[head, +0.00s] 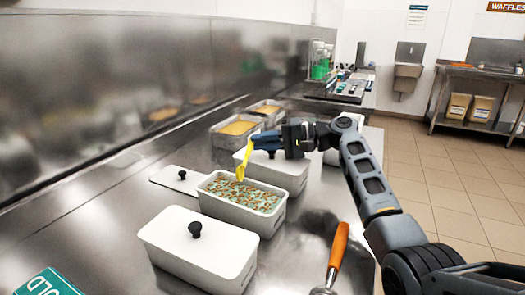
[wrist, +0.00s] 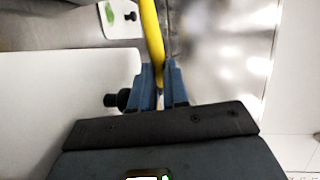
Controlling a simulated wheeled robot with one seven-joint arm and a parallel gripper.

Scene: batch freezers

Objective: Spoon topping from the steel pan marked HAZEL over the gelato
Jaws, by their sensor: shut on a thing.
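My gripper (head: 262,142) is shut on a yellow spoon (head: 243,163). The spoon hangs down and its lower end shows at the back edge of an open white pan (head: 228,205). This pan holds green gelato (head: 245,194) with brown bits over its surface. I cannot tell the spoon's height above it, nor whether its bowl is loaded. In the wrist view the yellow handle (wrist: 151,30) runs up from between the blue fingertips (wrist: 163,82). Two steel pans with orange-yellow contents, a nearer one (head: 226,143) and a farther one (head: 250,108), stand behind. No HAZEL mark is readable.
A lidded white pan (head: 200,246) stands in front and another (head: 278,171) behind the gelato, below my gripper. A loose lid (head: 176,180) lies at left. An orange-handled tool (head: 338,250) lies at front right. A teal sign (head: 48,284) is front left.

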